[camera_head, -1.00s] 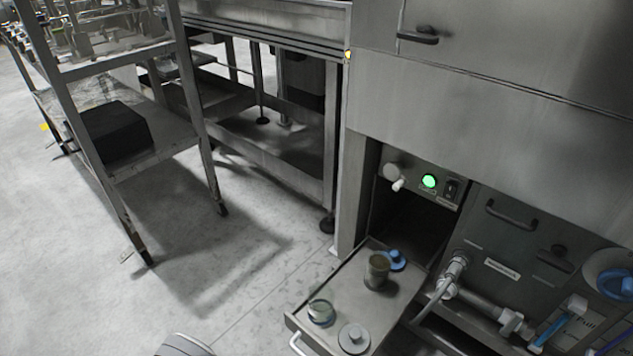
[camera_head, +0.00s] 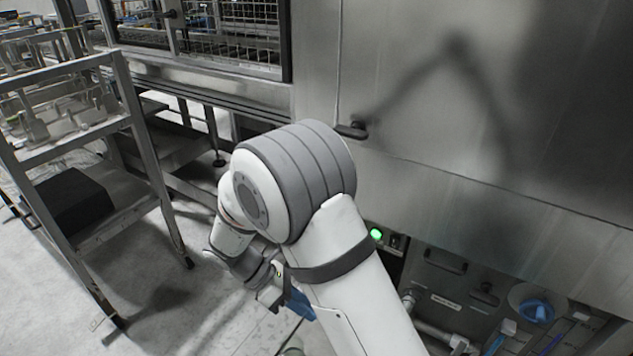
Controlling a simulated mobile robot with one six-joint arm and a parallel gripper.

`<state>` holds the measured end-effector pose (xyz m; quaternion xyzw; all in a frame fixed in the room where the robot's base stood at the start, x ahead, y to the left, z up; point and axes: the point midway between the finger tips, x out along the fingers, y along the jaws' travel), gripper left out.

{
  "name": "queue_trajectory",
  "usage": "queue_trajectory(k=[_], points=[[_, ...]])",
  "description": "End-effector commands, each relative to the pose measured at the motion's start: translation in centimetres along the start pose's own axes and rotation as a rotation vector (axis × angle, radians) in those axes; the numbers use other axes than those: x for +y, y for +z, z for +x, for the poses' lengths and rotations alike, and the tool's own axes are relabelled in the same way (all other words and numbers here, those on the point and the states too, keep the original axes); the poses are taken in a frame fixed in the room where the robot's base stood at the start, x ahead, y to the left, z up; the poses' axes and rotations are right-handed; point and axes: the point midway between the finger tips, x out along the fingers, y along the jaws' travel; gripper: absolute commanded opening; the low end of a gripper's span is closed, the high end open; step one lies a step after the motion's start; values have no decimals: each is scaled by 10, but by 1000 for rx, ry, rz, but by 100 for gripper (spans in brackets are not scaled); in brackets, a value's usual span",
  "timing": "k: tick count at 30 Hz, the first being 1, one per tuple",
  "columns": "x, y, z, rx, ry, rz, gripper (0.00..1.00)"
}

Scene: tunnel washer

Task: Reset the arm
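My white and grey arm is raised and folded across the middle of the view. My gripper (camera_head: 284,297) hangs at its lower left, pointing down, partly hidden by the arm. A blue piece shows beside it; I cannot tell whether it is a finger or something held. Its opening cannot be made out. The arm hides most of the pulled-out drawer and the containers on it.
A steel washer cabinet (camera_head: 470,110) fills the right, with a green lit button (camera_head: 376,234) and a dark door handle (camera_head: 352,131). A metal rack cart (camera_head: 118,215) holding a black box (camera_head: 72,202) stands left. Floor shows between cart and arm.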

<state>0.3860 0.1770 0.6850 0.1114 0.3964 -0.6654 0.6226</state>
Motion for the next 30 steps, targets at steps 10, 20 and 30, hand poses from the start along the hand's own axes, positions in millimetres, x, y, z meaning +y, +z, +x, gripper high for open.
queue_trajectory(k=[10,20,30], points=[[-82,161,-40,443,-39,652,23],[-168,267,-61,819,-117,1299,23],[-221,313,-71,1066,-183,1738,23]])
